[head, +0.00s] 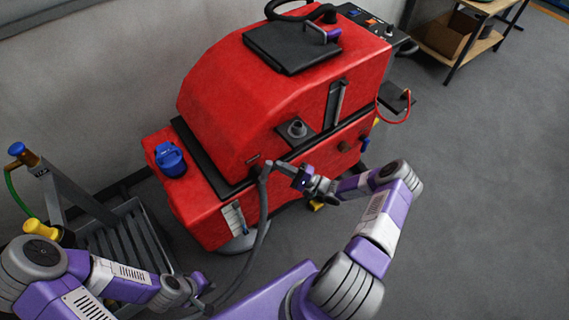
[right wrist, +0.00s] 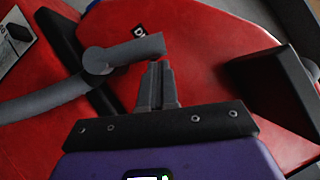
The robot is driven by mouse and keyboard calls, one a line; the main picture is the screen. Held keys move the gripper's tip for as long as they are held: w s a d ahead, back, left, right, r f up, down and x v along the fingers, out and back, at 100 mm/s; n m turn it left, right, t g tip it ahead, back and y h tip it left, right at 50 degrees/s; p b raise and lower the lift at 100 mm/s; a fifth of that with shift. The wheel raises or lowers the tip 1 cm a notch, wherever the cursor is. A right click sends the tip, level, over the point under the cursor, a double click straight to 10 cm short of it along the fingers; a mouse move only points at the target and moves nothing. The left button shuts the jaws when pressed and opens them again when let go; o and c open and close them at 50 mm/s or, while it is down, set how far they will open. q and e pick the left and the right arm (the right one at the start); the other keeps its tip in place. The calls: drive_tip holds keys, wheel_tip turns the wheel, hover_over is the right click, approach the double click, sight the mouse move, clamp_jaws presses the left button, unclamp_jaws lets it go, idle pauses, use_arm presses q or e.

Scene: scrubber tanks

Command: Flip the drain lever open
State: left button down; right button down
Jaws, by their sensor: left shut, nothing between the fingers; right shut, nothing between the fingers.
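The red scrubber machine (head: 240,110) stands in the middle of the head view. A grey lever-like bar (head: 280,167) sits on its lower side, at the top end of a grey hose (head: 262,215). In the right wrist view this bar (right wrist: 138,49) reaches right from a round grey pivot (right wrist: 97,60), beside a small black label that is partly hidden. My right gripper (head: 299,175) is shut and empty; its fingertips (right wrist: 157,70) are just below the bar's free end, and I cannot tell if they touch. My left gripper (head: 207,290) is shut and empty near the hose's lower part.
A blue cap (head: 170,160) sits on the machine's left end. A grey slatted rack (head: 125,240) with a yellow nozzle (head: 42,228) stands at the left. A shelf with a cardboard box (head: 446,35) is at the back right. The floor at the right is clear.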

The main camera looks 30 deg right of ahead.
drive_tip(key=shift+s+a+r+n+g+p, duration=0.1)
drive_tip(key=shift+a+r+n+g+p, duration=0.75)
drive_tip(key=shift+n+p, duration=0.45)
drive_tip(key=shift+a+r, duration=0.1)
drive_tip(key=shift+a, duration=0.1)
drive_tip(key=shift+d, duration=0.1)
drive_tip(key=w+d+b+v, duration=0.1)
drive_tip(key=d+b+v, duration=0.1)
drive_tip(key=v, duration=1.1)
drive_tip(key=shift+w+b, duration=0.35)
drive_tip(key=shift+b, duration=0.3)
